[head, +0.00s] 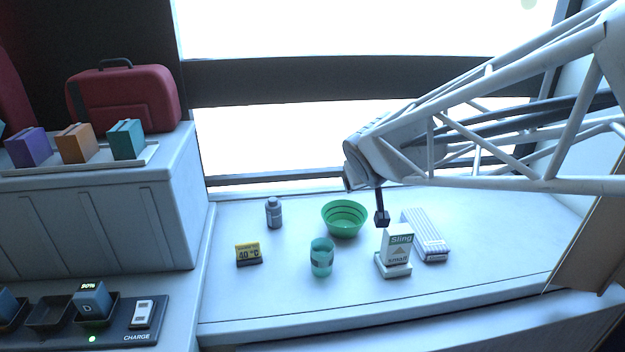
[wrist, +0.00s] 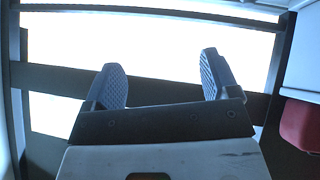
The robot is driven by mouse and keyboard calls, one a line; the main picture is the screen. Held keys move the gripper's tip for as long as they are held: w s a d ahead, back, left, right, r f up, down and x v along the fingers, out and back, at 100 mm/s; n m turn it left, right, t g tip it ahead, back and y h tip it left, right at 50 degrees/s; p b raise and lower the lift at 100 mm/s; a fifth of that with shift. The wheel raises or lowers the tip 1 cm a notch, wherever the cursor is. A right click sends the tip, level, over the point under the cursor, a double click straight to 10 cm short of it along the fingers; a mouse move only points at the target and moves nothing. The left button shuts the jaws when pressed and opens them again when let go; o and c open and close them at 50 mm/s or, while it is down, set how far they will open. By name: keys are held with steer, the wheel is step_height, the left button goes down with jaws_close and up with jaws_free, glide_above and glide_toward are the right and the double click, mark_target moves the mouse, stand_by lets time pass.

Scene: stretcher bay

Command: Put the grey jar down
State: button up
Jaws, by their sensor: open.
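The grey jar (head: 274,213), small with a darker cap, stands upright on the white counter (head: 285,305), left of the green bowl. It is not in the wrist view. In the wrist view my gripper (wrist: 164,82) has its two blue ribbed fingers spread wide, with nothing between them and the bright window behind. In the head view the end of my arm is over the right part of the counter, well to the right of the jar and apart from it. My fingers cannot be made out clearly there.
A green bowl (head: 344,220), teal cup (head: 321,258), yellow 40 °C block (head: 248,253), Sling box (head: 397,246) and striped pack (head: 426,236) stand on the counter. A charging dock (head: 143,337) and red case (head: 125,98) are at left. The counter's front left is clear.

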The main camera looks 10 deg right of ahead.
steer(key=s+a+f+m+g+y, duration=0.1)
steer(key=s+f+g, duration=0.1)
steer(key=s, duration=1)
steer(key=s+a+f+g+y, duration=0.1)
steer(key=s+f+g, duration=0.2)
steer(key=s, duration=1)
steer(key=shift+s+a+m+g, duration=0.2)
steer(key=shift+a+m+g, duration=0.2)
steer(key=shift+g, duration=0.3)
